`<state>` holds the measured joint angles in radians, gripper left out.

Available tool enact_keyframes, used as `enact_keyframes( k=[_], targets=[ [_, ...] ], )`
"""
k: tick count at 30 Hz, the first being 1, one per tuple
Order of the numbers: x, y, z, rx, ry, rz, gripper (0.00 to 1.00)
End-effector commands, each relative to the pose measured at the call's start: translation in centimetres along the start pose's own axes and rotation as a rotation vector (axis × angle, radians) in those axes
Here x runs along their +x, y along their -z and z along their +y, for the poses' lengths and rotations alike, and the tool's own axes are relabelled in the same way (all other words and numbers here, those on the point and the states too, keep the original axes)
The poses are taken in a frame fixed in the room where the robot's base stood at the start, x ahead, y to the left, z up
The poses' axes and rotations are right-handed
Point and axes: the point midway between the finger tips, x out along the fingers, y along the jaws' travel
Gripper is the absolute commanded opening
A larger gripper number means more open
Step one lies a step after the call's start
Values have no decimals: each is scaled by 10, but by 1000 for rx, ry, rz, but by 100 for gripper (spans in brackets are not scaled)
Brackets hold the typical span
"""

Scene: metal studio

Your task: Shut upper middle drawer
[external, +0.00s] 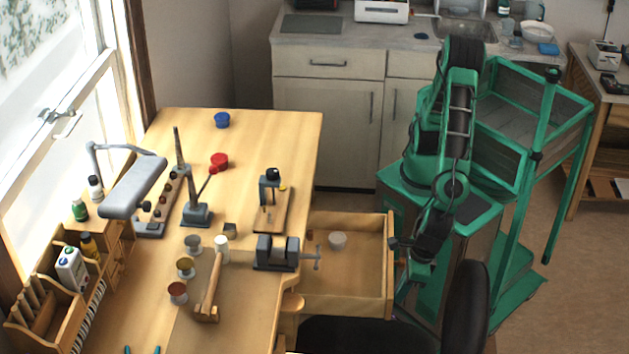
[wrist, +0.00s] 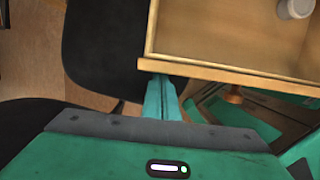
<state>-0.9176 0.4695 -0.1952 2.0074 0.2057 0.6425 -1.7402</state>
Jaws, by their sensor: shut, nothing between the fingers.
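One wooden drawer (external: 347,293) stands pulled out from the right side of the workbench, with a small white cup (external: 338,240) inside. In the wrist view its front panel (wrist: 230,76) crosses the upper right, with a round wooden knob (wrist: 233,96) on its outer face. The cup also shows there (wrist: 294,8). My gripper (wrist: 163,84) is shut and empty, its teal fingertips at the left end of the front panel. I cannot tell whether they touch it. In the external view my dark wrist is just right of the drawer front and the fingertips are hard to make out.
The workbench (external: 270,130) carries a vise (external: 276,252), a mallet (external: 209,300) and several small pots. A black chair (external: 365,336) stands below the drawer, its seat and back close to my arm. Cabinets (external: 328,125) line the back wall.

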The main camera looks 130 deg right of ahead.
Motion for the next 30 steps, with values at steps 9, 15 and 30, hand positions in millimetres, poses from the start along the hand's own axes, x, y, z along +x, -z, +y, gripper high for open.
enact_keyframes(
  k=[9, 15, 30],
  targets=[
    [14, -57, 0, 9, 0, -2, 0],
    [25, -102, -1, 9, 1, -2, 0],
    [41, -166, -1, 5, 1, -2, 0]
  ],
)
